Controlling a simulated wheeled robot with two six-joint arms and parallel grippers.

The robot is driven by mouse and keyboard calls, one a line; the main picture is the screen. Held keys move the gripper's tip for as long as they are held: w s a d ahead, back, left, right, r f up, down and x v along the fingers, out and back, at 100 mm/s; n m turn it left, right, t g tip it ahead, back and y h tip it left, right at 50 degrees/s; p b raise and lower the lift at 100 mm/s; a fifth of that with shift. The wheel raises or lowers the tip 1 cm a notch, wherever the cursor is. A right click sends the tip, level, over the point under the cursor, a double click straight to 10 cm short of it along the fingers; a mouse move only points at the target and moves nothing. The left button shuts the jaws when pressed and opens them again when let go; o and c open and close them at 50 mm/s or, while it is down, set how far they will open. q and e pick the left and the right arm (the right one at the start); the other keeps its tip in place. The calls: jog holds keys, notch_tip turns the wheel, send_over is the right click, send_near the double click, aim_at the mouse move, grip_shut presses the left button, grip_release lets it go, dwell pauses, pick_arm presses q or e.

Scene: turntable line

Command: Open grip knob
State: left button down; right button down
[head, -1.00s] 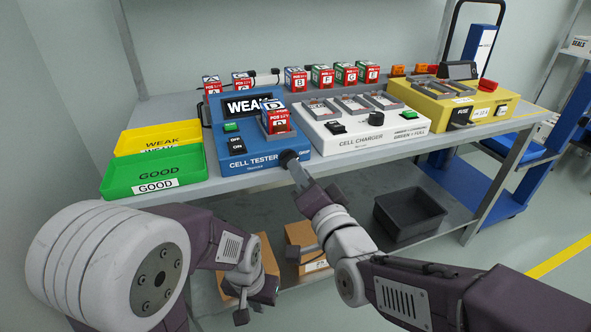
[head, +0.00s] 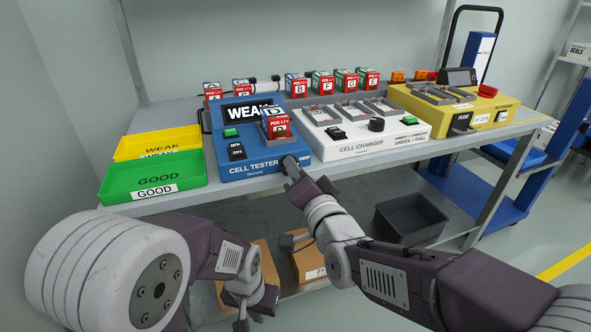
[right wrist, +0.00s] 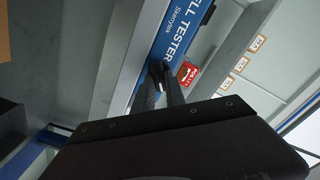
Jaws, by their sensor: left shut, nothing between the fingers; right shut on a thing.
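The blue cell tester (head: 262,170) stands at the front of the bench, its screen reading "WEAK". The dark grip knob (head: 289,161) is at the tester's front right corner, mostly hidden by my fingers. My right gripper (head: 291,168) is shut on the knob. In the right wrist view its fingers (right wrist: 164,78) meet the tester's front beside the "CELL TESTER" lettering. My left gripper (head: 250,307) is shut and empty, low in front of the bench.
A green GOOD tray (head: 118,188) and yellow WEAK tray (head: 128,147) stand left of the tester. The white cell charger (head: 375,148) and a yellow unit (head: 470,112) stand right. Several cells line the back. A dark bin (head: 411,220) is on the lower shelf.

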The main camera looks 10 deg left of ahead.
jog(key=n, duration=0.5)
jog(key=n+p, duration=0.1)
jog(key=n, duration=0.4)
jog(key=shift+s+a+r, duration=0.1)
jog(key=shift+a, duration=0.1)
jog(key=shift+n, duration=0.3)
dwell(0.3)
jog(key=c, duration=1.7)
grip_release()
jog(key=shift+o, duration=0.3)
jog(key=shift+s, duration=0.1)
jog(key=p+v, duration=0.2)
jog(key=v, duration=0.7)
